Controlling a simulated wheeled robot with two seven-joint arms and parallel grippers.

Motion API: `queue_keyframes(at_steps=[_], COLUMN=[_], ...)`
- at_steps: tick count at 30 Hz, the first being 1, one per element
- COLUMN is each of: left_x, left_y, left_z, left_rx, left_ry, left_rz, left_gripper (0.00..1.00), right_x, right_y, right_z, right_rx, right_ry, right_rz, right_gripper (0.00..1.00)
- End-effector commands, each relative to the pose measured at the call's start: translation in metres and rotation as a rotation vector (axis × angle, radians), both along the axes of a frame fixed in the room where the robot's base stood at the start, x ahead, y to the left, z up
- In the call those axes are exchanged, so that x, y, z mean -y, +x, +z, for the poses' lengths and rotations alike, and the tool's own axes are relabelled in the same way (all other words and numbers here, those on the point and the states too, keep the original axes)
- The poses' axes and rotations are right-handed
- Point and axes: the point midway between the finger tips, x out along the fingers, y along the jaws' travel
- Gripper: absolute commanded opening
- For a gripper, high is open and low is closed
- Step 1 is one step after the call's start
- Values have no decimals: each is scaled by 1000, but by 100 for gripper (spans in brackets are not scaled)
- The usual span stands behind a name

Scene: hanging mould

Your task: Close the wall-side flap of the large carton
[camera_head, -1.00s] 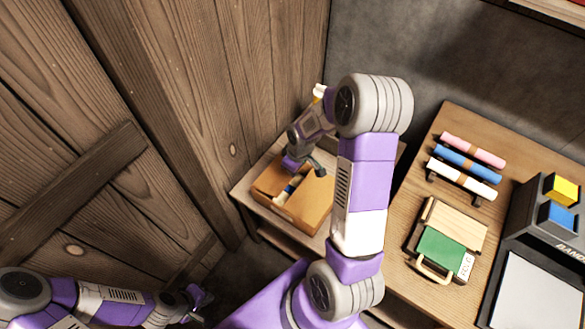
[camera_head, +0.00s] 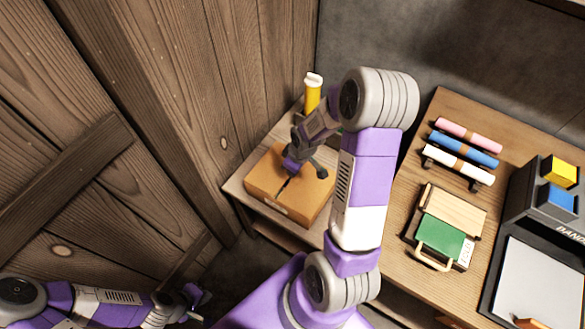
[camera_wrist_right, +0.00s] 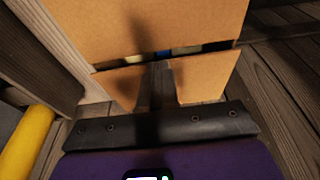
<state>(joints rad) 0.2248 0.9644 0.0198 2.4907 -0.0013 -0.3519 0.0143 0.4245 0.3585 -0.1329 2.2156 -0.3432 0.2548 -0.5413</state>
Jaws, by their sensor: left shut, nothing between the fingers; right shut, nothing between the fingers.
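The large brown carton (camera_head: 302,203) sits on the low wooden stand beside the plank wall. In the head view its top looks mostly covered, with a narrow dark slit between the cardboard panels. The wrist view shows a broad cardboard panel (camera_wrist_right: 150,28), a thin gap with contents showing, and two smaller cardboard pieces (camera_wrist_right: 203,78). I cannot tell how flat the wall-side flap lies. My right gripper (camera_head: 303,171) is shut and empty, low over the carton top; contact is unclear. My left gripper (camera_head: 200,298) is shut and empty at the lower left, away from the carton.
A yellow bottle with a pale cap (camera_head: 313,92) stands behind the carton; it also shows in the wrist view (camera_wrist_right: 25,145). The plank wall (camera_head: 215,100) is close on the left. The right table (camera_head: 412,200) holds coloured rolls (camera_head: 466,155) and a green-and-wood case (camera_head: 443,238).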

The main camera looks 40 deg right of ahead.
Motion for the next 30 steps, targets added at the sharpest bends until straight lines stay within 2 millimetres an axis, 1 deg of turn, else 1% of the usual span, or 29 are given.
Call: queue_keyframes(at_steps=[1, 3, 10, 13, 19, 24, 27, 30], left_x=[0, 0, 0, 0, 0, 0, 0, 0], left_y=[0, 0, 0, 0, 0, 0, 0, 0], left_z=[4, 7, 11, 19, 46, 55, 60, 64], left_rx=[0, 0, 0, 0, 0, 0, 0, 0], left_ry=[0, 0, 0, 0, 0, 0, 0, 0], left_rz=[0, 0, 0, 0, 0, 0, 0, 0], left_gripper=[0, 0, 0, 0, 0, 0, 0, 0], right_x=[0, 0, -1, -1, -4, 3, 5, 7], right_y=[0, 0, 1, 2, 6, -13, -22, -28], right_z=[5, 8, 14, 24, 58, 95, 112, 126], right_rx=[1, 0, 1, 1, 2, 5, 3, 4], right_ry=[0, 0, 0, 0, 0, -3, -1, -1], right_rz=[0, 0, 1, 2, 8, 3, 4, 6], right_gripper=[0, 0, 0, 0, 0, 0, 0, 0])
